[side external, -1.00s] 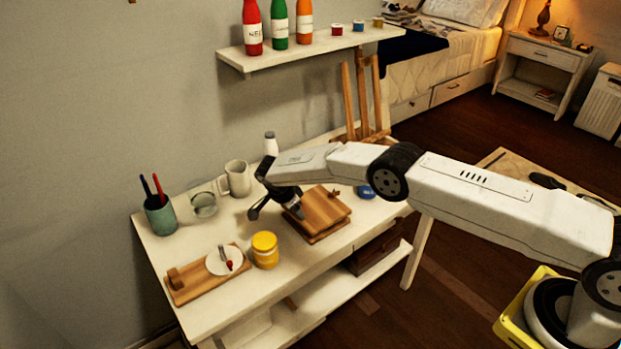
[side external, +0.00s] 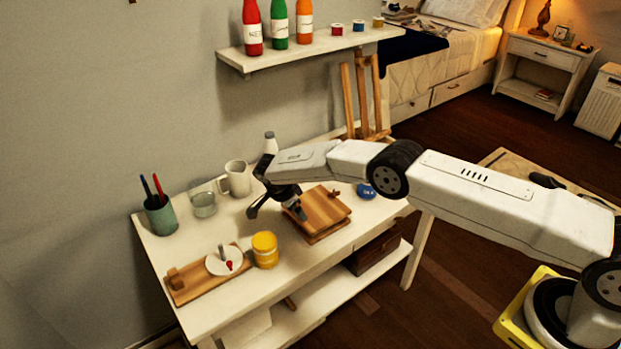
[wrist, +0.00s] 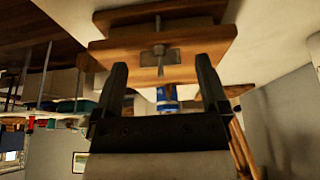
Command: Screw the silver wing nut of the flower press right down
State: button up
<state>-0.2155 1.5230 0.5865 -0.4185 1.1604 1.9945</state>
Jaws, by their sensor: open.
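The flower press (side external: 322,213) is a pair of stacked wooden boards on the white table in the side view. In the wrist view its boards (wrist: 112,52) fill the upper middle. The silver wing nut (wrist: 160,57) sits on a thin bolt at the board's face, its wings spread left and right. My gripper (wrist: 162,70) is open, with one dark finger on each side of the nut and clear gaps between. In the side view my gripper (side external: 277,209) is at the press's left edge; the nut is hidden there and I cannot tell the finger depth.
A yellow jar (side external: 265,250) and a wooden board with a white disc (side external: 222,261) stand at the front left. A mug (side external: 237,178), glass (side external: 204,204) and pen cup (side external: 161,215) are behind left. A blue object (side external: 366,191) lies right of the press.

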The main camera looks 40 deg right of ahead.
jog(key=v, duration=0.7)
jog(key=shift+r, duration=0.15)
dwell(0.3)
jog(key=s+d+r+n+t+y, duration=0.1)
jog(key=s+d+r+n+y, duration=0.15)
jog(key=s+r+n, duration=0.3)
jog(key=s+d+r+n+y, duration=0.1)
jog(key=s+d+r+n, duration=0.2)
jog(key=s+r+n, duration=0.3)
jog(key=s+d+r+n, duration=0.1)
jog(key=s+d+n, duration=0.1)
jog(key=s, duration=0.8)
jog(key=s+d+n+t, duration=0.1)
jog(key=s+n, duration=0.3)
jog(key=s, duration=0.7)
jog(key=shift+s+d+r+n+t+y, duration=0.3)
jog(key=shift+d+r+n+y, duration=0.05)
jog(key=shift+r+y, duration=0.1)
